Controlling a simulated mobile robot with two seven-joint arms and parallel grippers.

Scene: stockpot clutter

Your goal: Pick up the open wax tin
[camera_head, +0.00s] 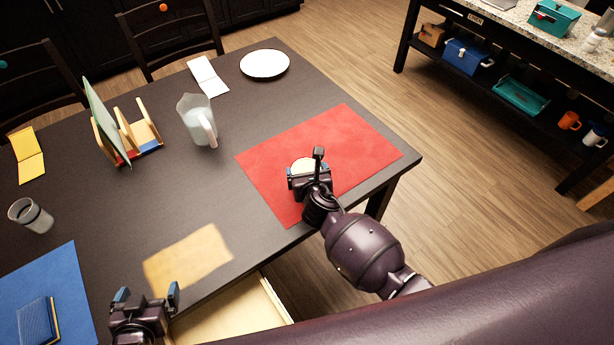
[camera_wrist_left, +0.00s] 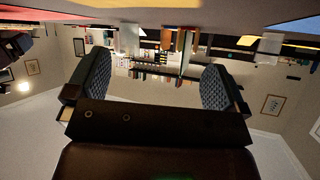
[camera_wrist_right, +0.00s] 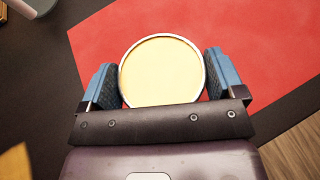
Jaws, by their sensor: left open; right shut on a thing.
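The open wax tin (camera_wrist_right: 162,72) is round with a silver rim and pale yellow wax inside. In the right wrist view it sits between the two blue-padded fingers of my right gripper (camera_wrist_right: 162,85), which is shut on it. In the head view the tin (camera_head: 303,165) shows partly behind my right gripper (camera_head: 308,176), over the red mat (camera_head: 352,132). I cannot tell whether it still touches the mat. My left gripper (camera_head: 146,296) is open and empty near the table's front edge; its spread fingers show in the left wrist view (camera_wrist_left: 156,88).
On the dark table stand a pitcher (camera_head: 197,122), a wooden rack (camera_head: 143,128), a white plate (camera_head: 264,64) and a glass (camera_head: 32,216). A blue mat (camera_head: 70,275) holds a dark blue book (camera_head: 36,322). An open drawer (camera_head: 235,315) juts out at the front.

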